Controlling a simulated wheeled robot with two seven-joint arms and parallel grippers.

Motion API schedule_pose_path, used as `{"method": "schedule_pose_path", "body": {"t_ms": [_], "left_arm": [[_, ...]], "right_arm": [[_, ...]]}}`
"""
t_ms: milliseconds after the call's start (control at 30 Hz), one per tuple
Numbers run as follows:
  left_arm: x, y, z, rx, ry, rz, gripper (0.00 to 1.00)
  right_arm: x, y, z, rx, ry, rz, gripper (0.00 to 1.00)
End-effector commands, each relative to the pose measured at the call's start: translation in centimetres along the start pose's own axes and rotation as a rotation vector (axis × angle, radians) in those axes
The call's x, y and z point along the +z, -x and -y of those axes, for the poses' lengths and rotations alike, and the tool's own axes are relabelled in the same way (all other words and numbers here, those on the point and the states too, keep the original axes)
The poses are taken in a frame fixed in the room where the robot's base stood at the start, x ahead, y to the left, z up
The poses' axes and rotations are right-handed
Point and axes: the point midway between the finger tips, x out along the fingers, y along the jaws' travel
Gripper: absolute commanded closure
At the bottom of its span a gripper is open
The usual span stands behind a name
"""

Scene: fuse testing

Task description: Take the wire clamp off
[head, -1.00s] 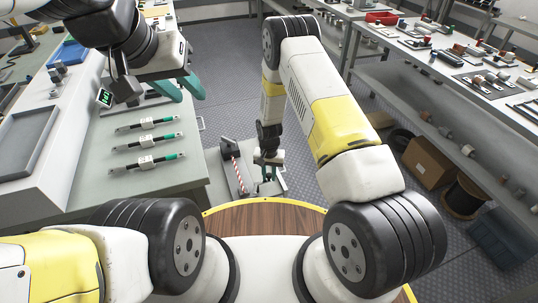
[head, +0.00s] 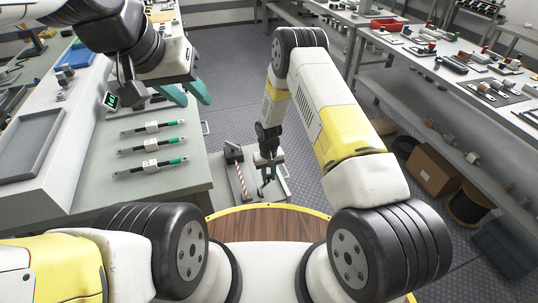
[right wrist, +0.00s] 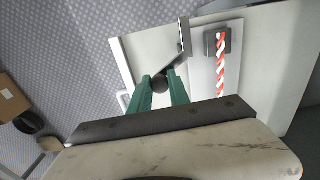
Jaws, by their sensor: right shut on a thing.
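My right gripper (right wrist: 165,92) points down at a low pale stand (right wrist: 272,55), with its green fingers on either side of a dark round knob (right wrist: 160,84). It is shut on this knob, which joins a grey metal bar (right wrist: 184,38); I take these to be the wire clamp. A red-and-white striped wire (right wrist: 221,65) lies beside it, its end in a dark block. In the head view my right gripper (head: 268,178) is small and low over the stand. My left gripper (head: 190,95) is open and empty above the left bench.
Several fuses with green ends (head: 151,145) lie on the left bench (head: 185,185). A cardboard box (head: 433,168) and a cable spool (head: 468,200) sit under the right bench (head: 430,92). Grey floor between the benches is clear around the stand.

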Motion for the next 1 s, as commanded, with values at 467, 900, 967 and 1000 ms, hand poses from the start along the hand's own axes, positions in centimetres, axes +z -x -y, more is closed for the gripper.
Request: {"method": "schedule_pose_path", "body": {"t_ms": [467, 900, 967, 1000], "left_arm": [[0.0, 0.0, 0.0, 0.0, 0.0, 0.0, 0.67], [0.0, 0.0, 0.0, 0.0, 0.0, 0.0, 0.67], [0.0, 0.0, 0.0, 0.0, 0.0, 0.0, 0.67], [0.0, 0.0, 0.0, 0.0, 0.0, 0.0, 0.67]], "right_arm": [[-0.2, 0.1, 0.0, 0.0, 0.001, -0.004, 0.56], [-0.2, 1.9, 0.0, -0.001, 0.0, -0.005, 0.56], [-0.2, 3.0, 0.0, -0.001, 0.0, -0.006, 0.56], [-0.2, 3.8, 0.0, -0.001, 0.0, -0.006, 0.56]]}}
